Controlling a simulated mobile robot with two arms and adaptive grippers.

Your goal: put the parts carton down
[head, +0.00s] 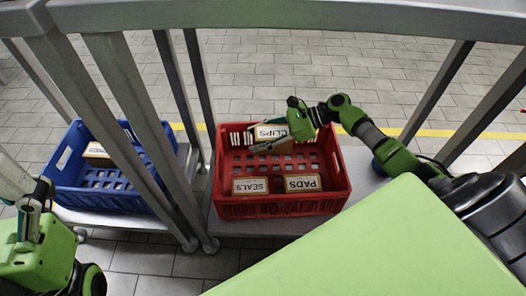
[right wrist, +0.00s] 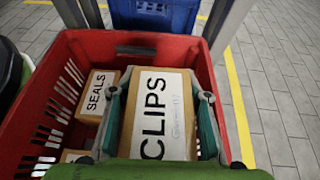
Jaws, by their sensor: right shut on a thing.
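My right gripper (head: 281,134) is shut on a brown carton with a white label reading CLIPS (head: 268,132), at the far side of the red crate (head: 275,208). In the right wrist view the CLIPS carton (right wrist: 155,118) sits between the two teal finger pads, within the crate's walls. I cannot tell whether it touches the crate floor. Cartons marked SEALS (head: 250,186) and PADS (head: 303,183) lie at the crate's near side.
A blue crate (head: 62,182) with one carton (head: 96,150) stands left of the red one, behind grey metal posts (head: 125,95). A grey rail (head: 300,15) crosses the top. The tiled floor (head: 330,65) beyond is clear. Bare crate floor shows between the cartons.

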